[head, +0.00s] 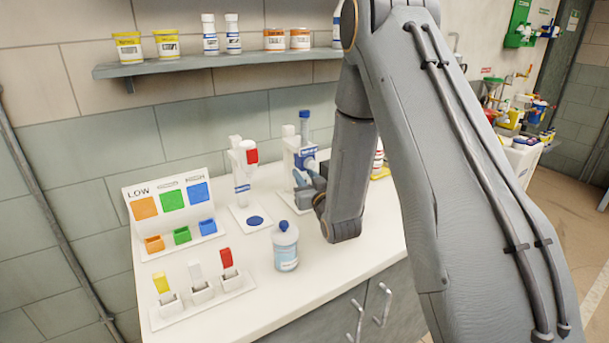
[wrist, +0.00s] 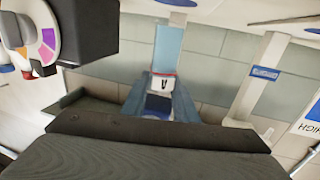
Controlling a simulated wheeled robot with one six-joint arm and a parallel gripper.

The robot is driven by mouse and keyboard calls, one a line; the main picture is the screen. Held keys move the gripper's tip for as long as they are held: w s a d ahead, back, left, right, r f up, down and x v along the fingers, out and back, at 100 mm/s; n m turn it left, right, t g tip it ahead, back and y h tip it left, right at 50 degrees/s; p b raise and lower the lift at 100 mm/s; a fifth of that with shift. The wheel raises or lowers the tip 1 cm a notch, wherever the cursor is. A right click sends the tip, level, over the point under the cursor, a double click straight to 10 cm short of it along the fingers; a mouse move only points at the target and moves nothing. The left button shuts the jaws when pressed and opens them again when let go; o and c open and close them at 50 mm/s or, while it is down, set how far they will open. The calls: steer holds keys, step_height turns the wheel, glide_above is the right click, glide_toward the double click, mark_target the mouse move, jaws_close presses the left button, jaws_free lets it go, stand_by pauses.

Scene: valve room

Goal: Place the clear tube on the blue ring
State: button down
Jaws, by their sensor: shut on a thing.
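My gripper (head: 308,188) is at the right-hand white stand, low over the counter. In the wrist view its two blue-grey fingers (wrist: 160,103) are shut on a pale blue, see-through piece (wrist: 168,48), which I take to be the clear tube. A white band with a dark mark and a red edge shows at its finger end. In the head view the tube is mostly hidden or merges with the stand's blue parts. A flat dark blue round (head: 255,221), likely the blue ring, lies on the left stand's white base, left of my gripper. Nothing visible sits on it.
The left stand (head: 241,170) has a red part on top. A blue-capped bottle (head: 286,247) stands in front. A colour-marked panel (head: 168,205) and a rack with yellow, white and red pieces (head: 203,293) are left. A shelf (head: 220,62) runs above.

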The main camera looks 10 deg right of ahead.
steer(key=shift+f, duration=0.1)
steer(key=shift+f+b, duration=0.5)
steer(key=c, duration=1.4)
jaws_free()
steer(key=shift+s+f, duration=0.1)
steer(key=shift+r+p, duration=0.55)
steer(key=s+d+b, duration=0.1)
steer(key=s+b, duration=0.2)
steer(key=s, duration=0.8)
steer(key=shift+s+r, duration=0.15)
steer(key=shift+s, duration=0.25)
steer(key=shift+d, duration=0.1)
